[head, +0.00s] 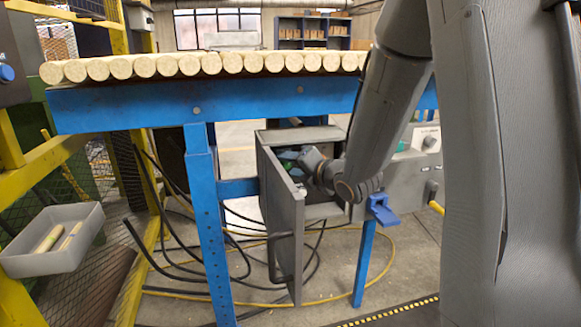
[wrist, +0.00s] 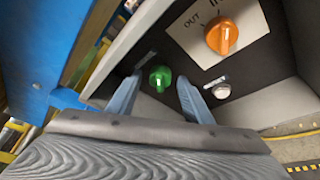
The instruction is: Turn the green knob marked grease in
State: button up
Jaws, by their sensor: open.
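The green knob (wrist: 160,78) sits on a dark panel, with a small label beside it too small to read. My gripper (wrist: 158,84) is open, its two blue-grey fingers on either side of the knob. Gaps show between fingers and knob, and I cannot tell whether the tips reach its depth. In the head view my gripper (head: 288,155) reaches into an open grey cabinet (head: 286,215). The knob is not clear there.
An orange knob (wrist: 221,36) on a white plate marked OUT and IN is up and right of the green one. A silver button (wrist: 221,90) is right of my right finger. A blue beam (head: 230,98) carries wooden rods above; a grey bin (head: 55,240) is left.

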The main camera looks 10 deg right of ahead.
jog(key=c, duration=1.1)
jog(key=shift+o, duration=0.2)
jog(key=shift+f, duration=0.1)
jog(key=m, duration=0.1)
jog(key=m+y+b, duration=0.1)
jog(key=m+t, duration=0.1)
jog(key=shift+d+f+y+b, duration=0.1)
jog(key=shift+f+y+b, duration=0.15)
jog(key=shift+y+b, duration=0.1)
jog(key=shift+f+m+t+b, duration=0.1)
jog(key=shift+m+t+b, duration=0.45)
jog(key=shift+m, duration=1.05)
jog(key=shift+y, duration=0.25)
jog(key=o, duration=1.1)
jog(key=shift+c, duration=0.2)
